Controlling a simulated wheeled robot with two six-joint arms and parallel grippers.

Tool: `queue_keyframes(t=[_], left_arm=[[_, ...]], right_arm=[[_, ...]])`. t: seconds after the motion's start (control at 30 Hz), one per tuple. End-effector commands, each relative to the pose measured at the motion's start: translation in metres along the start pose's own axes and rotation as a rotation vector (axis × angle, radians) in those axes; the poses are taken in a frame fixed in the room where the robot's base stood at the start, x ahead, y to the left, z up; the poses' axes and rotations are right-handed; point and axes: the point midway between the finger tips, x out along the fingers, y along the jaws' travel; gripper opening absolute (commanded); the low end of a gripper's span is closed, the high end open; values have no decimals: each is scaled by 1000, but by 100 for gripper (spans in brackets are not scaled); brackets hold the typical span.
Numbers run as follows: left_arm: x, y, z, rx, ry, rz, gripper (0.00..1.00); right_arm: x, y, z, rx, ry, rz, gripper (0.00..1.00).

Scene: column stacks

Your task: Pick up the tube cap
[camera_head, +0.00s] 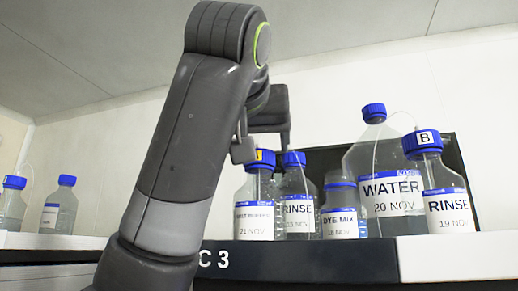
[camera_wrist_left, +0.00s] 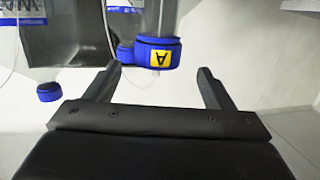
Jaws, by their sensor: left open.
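The tube cap is a blue cap with a yellow "A" label (camera_wrist_left: 158,53), on a clear bottle with a thin tube at the cap. In the head view this cap (camera_head: 262,158) tops the leftmost bottle of the group. My left gripper (camera_wrist_left: 160,80) is open and empty. In the left wrist view, which appears upside down, the cap lies just beyond and between the two fingertips, with no visible contact. In the head view my left gripper (camera_head: 243,152) is beside and slightly above the cap, partly hidden by my arm. My right gripper is not in view.
Close by stand a RINSE bottle (camera_head: 298,208), a DYE MIX bottle (camera_head: 340,218), a large WATER bottle (camera_head: 390,190) and a RINSE bottle with a "B" cap (camera_head: 447,203). More bottles (camera_head: 59,208) stand at far left. The dark shelf edge (camera_head: 310,262) runs in front.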

Motion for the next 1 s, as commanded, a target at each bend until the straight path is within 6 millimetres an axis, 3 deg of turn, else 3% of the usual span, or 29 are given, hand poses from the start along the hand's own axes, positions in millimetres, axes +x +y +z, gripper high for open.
queue_keyframes(t=[0.1,0.3,0.67,1.0], left_arm=[[14,2,-4,1,-3,1,76],[36,4,-3,1,-2,1,76],[44,4,1,0,0,0,76],[44,4,0,0,-1,0,33]], right_arm=[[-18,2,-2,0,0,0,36],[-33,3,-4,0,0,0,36],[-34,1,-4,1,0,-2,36],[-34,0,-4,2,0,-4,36]])
